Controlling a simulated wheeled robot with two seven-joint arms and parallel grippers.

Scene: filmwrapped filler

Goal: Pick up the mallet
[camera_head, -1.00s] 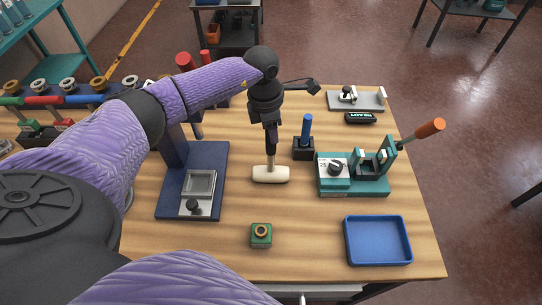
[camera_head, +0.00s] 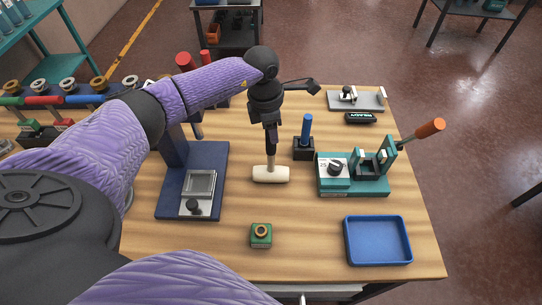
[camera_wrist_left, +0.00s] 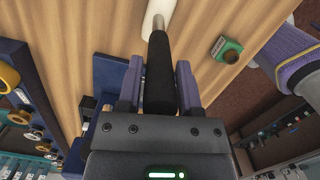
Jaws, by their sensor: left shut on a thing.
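The mallet (camera_head: 271,174) has a pale head and a dark handle. Its head is low over the wooden table (camera_head: 300,215), and I cannot tell whether it touches the top. The handle points up into my left gripper (camera_head: 270,140). In the left wrist view the black handle (camera_wrist_left: 160,70) lies between the two fingers of my left gripper (camera_wrist_left: 157,85), which is shut on it. The pale head (camera_wrist_left: 158,15) shows beyond the handle. My right gripper is not in view.
A blue press stand (camera_head: 216,160) is left of the mallet. A black block with a blue-handled tool (camera_head: 307,128) and a teal fixture (camera_head: 350,188) are to the right. A green block (camera_head: 261,235) and a blue tray (camera_head: 377,262) are nearer. The front middle is mostly clear.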

